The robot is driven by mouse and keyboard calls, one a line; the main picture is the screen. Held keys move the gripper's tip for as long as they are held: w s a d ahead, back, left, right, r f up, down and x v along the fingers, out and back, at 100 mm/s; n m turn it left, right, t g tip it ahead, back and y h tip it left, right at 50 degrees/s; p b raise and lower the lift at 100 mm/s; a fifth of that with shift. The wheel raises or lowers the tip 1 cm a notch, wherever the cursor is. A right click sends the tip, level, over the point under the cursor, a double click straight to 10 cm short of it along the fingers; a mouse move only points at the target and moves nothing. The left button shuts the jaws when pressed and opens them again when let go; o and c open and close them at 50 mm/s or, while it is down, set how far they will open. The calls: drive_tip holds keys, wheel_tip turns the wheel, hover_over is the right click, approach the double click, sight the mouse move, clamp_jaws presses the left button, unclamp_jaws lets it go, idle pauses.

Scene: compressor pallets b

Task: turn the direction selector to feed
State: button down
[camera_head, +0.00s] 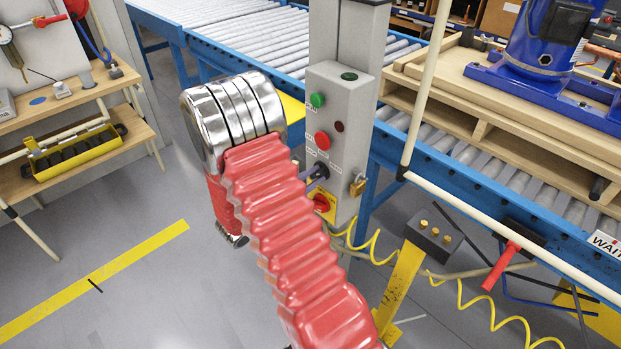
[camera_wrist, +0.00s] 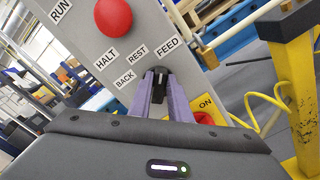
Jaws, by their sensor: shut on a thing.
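The direction selector (camera_head: 321,170) is a small black knob on the front of a grey control box (camera_head: 344,108). In the wrist view the knob (camera_wrist: 158,77) sits below the labels BACK, REST and FEED (camera_wrist: 167,46), with FEED on the right. My gripper (camera_wrist: 160,84) is shut on the knob, one purple finger on each side. In the head view my gripper (camera_head: 316,180) reaches the box from the left, partly behind my red-sleeved arm. The fingers partly hide the knob, and I cannot tell which label it points to.
Above the selector are a red button (camera_head: 322,140) and a green button (camera_head: 317,100). Close below is a red-and-yellow rotary switch (camera_head: 323,203), with a brass padlock (camera_head: 358,185) beside it. A yellow coiled cable (camera_head: 372,247) hangs below. Floor to the left is open.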

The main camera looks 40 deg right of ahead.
drive_tip(key=shift+d, duration=0.1)
idle(0.3)
drive_tip(key=c, duration=1.6)
unclamp_jaws()
drive_tip(key=shift+c, duration=0.2)
drive_tip(key=a, duration=1.4)
drive_tip(key=shift+s, duration=0.2)
drive_tip(key=shift+f, duration=0.1)
